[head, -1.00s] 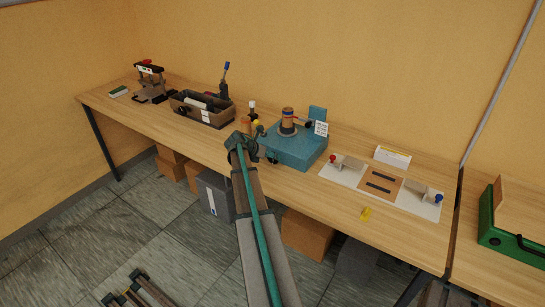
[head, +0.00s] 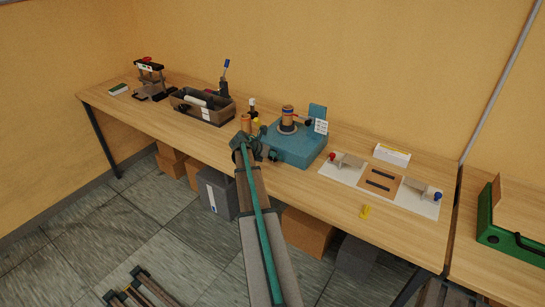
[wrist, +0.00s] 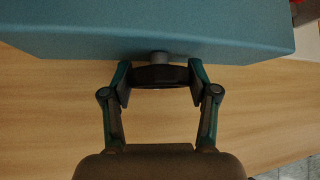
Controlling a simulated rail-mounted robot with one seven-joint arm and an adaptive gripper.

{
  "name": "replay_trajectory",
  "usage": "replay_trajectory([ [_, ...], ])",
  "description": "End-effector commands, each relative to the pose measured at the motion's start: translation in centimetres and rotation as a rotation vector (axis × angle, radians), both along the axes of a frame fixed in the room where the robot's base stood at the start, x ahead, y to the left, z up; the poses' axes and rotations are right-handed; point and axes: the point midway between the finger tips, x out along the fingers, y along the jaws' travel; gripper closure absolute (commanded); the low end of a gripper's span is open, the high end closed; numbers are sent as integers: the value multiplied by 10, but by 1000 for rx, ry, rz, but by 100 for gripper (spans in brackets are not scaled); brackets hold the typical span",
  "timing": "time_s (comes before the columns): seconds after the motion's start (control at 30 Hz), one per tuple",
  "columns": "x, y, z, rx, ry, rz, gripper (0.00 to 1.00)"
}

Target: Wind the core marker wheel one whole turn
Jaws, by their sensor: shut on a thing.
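A teal machine box (head: 296,152) stands on the long bench and carries an orange-and-dark cylinder (head: 287,117) on top. In the wrist view the box's teal face (wrist: 160,28) fills the top. A short grey shaft (wrist: 159,57) sticks out of it and bears a dark wheel (wrist: 160,76), seen edge-on. My gripper (wrist: 159,84) is shut on this wheel, one finger at each side. In the head view my gripper (head: 264,151) is at the box's front left side, and the wheel is hard to tell apart from it. The wheel's turn angle cannot be read.
A dark tray of tools (head: 205,114) stands left of the box. Small orange and yellow items (head: 247,122) stand just behind my gripper. Cartons sit under the bench.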

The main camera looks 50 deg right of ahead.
Motion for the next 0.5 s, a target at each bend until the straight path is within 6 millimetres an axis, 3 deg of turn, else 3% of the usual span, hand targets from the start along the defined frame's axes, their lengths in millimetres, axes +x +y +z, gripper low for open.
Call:
replay_trajectory([
  [0.5, -3, 1, 0, 11, -192, -3, 76],
])
